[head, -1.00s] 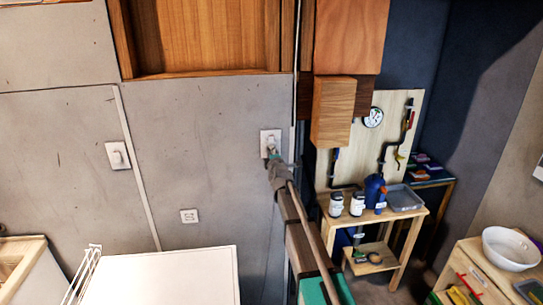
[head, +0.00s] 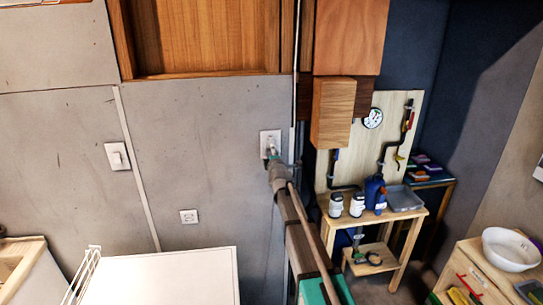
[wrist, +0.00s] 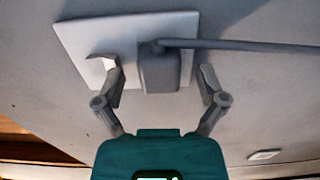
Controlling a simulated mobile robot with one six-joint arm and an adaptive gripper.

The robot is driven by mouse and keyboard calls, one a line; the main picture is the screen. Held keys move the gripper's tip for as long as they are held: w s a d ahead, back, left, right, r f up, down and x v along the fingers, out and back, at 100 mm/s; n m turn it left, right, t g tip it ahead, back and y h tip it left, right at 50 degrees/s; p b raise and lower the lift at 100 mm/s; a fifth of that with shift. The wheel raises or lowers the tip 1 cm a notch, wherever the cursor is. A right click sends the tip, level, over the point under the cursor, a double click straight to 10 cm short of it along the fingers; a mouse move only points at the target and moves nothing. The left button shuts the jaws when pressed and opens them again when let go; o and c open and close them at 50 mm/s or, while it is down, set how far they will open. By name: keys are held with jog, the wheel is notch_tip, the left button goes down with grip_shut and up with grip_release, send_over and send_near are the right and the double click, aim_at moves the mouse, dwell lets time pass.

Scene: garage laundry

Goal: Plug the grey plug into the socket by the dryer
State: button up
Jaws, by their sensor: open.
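The grey plug (wrist: 160,72) sits against the white socket plate (wrist: 80,42) on the wall in the wrist view, with its cable (wrist: 250,45) running off to the right. Its prongs do not show. My gripper (wrist: 157,76) is open, one finger on each side of the plug with gaps between. In the head view the socket plate (head: 265,136) is on the grey wall near the corner. My gripper (head: 275,164) is just below and in front of it and largely hides the plug there.
A white appliance top (head: 165,278) with a wire rack (head: 82,275) is below. A wall switch (head: 117,156) and a second outlet (head: 189,216) are to the left. A wooden cabinet (head: 333,112) hangs right of the socket. A workbench (head: 400,214) holds jars.

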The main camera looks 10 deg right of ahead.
jog(key=s, duration=1.1)
jog(key=shift+s, duration=0.3)
jog(key=s+a+f+m+g+b, duration=0.1)
jog(key=s+f+m+g+b, duration=0.1)
jog(key=s+f+m+g, duration=0.95)
jog(key=s+f+m+g+b, duration=0.1)
jog(key=s+f+m+g, duration=0.2)
jog(key=s, duration=0.8)
jog(key=s+f+m+g+b, duration=0.1)
jog(key=s+f+m+g, duration=0.2)
jog(key=s+f, duration=0.5)
jog(key=s, duration=0.4)
jog(key=shift+d+f, duration=0.15)
jog(key=shift+d, duration=0.2)
jog(key=shift+m+g, duration=0.25)
